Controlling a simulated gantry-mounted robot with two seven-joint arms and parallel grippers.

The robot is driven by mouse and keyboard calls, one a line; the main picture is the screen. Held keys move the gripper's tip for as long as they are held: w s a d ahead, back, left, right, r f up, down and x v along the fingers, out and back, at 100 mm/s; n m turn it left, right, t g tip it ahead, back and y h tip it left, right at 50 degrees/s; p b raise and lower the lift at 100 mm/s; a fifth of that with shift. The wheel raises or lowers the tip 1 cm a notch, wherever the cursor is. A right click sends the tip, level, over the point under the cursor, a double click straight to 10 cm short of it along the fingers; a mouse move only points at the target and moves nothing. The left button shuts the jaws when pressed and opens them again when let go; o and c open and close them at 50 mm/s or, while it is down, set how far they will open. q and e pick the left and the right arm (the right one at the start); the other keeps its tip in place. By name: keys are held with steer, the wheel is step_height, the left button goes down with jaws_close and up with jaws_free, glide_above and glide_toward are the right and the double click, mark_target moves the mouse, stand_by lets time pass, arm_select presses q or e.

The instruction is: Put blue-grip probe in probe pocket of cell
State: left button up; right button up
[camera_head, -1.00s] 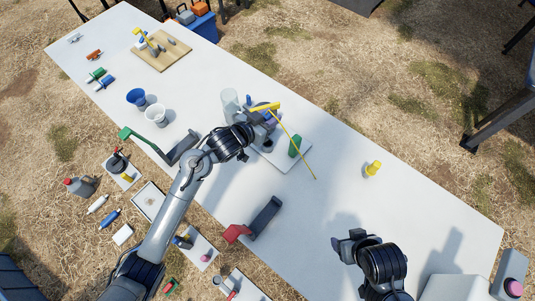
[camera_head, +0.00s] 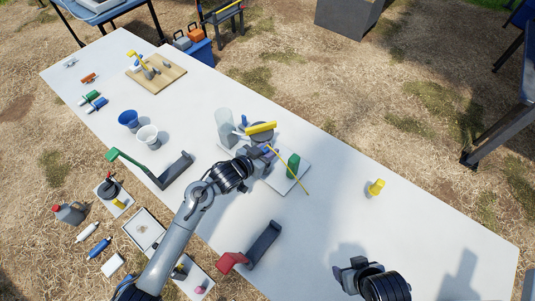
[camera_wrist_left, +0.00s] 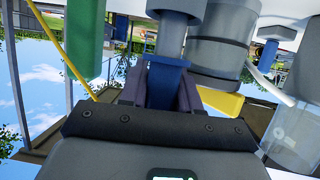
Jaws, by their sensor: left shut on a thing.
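My left gripper (camera_head: 262,152) is over the white board (camera_head: 306,166) in the head view. It is shut on the blue-grip probe (camera_head: 269,149). In the left wrist view the blue grip (camera_wrist_left: 166,86) sits between the fingers, and a grey shaft extends beyond it. A grey cylindrical body, seemingly the cell (camera_wrist_left: 222,52), stands close beside the probe there; in the head view it shows just behind the gripper (camera_head: 262,136). The pocket and the probe's tip are hidden. My right gripper (camera_head: 347,268) is low at right, apart from these things; its jaws are unclear.
A yellow bar (camera_head: 261,128), a clear cylinder (camera_head: 224,124) and a green block (camera_head: 294,165) crowd the board. A thin yellow line (camera_head: 298,180) slants across it. Table right is mostly clear.

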arm_select(q)
steer(key=shift+f, duration=0.85)
arm_select(e)
steer(key=shift+s+f, duration=0.1)
steer(key=shift+f, duration=0.15)
steer(key=shift+a, duration=0.1)
arm_select(q)
steer(key=o, duration=0.8)
steer(key=shift+f, duration=0.1)
steer(key=shift+c, duration=0.2)
